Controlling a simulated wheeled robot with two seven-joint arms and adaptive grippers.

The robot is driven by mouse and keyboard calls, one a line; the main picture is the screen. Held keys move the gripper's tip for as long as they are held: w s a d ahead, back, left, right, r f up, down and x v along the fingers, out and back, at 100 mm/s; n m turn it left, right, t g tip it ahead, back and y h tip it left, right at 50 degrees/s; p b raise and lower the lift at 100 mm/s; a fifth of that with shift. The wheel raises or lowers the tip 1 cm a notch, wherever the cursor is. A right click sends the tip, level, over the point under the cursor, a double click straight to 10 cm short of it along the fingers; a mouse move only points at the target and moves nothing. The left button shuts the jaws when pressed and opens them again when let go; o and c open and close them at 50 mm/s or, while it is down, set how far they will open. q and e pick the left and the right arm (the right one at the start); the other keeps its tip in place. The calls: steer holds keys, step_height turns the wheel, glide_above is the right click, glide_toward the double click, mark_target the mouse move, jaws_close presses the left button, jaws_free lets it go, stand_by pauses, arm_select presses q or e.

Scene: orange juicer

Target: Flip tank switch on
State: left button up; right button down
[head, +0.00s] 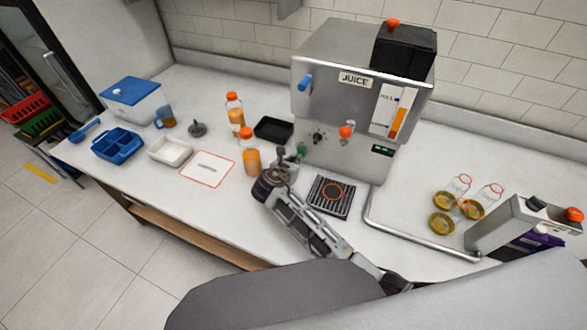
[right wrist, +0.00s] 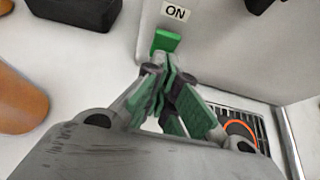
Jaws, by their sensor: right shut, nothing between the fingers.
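The juice machine (head: 340,83) is a large grey metal box at the back of the counter. Its green tank switch (right wrist: 165,41) sticks out from the grey side under an ON label (right wrist: 176,13) in the right wrist view. In the head view the green switch (head: 301,149) shows at the machine's lower left. My right gripper (right wrist: 160,68) is shut and empty, its tips right by the switch's near edge; I cannot tell whether they touch. It also shows in the head view (head: 288,165). My left gripper is not in view.
A drip grate (head: 331,196) with an orange ring lies right of my right gripper. Orange juice bottles (head: 252,163) and a black tray (head: 273,130) stand to its left. Cups and a blue bin lie further off.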

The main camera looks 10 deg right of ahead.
steer(key=shift+w+d+r+b, duration=0.1)
steer(key=shift+w+d+b, duration=0.25)
steer(key=shift+w, duration=0.15)
steer(key=shift+w+r, duration=0.1)
steer(key=shift+r, duration=0.1)
steer(key=shift+w+d+r+p, duration=0.2)
steer(key=shift+w+r+p, duration=0.1)
steer(key=shift+p, duration=0.85)
steer(key=shift+w, duration=0.1)
steer(key=shift+f, duration=0.1)
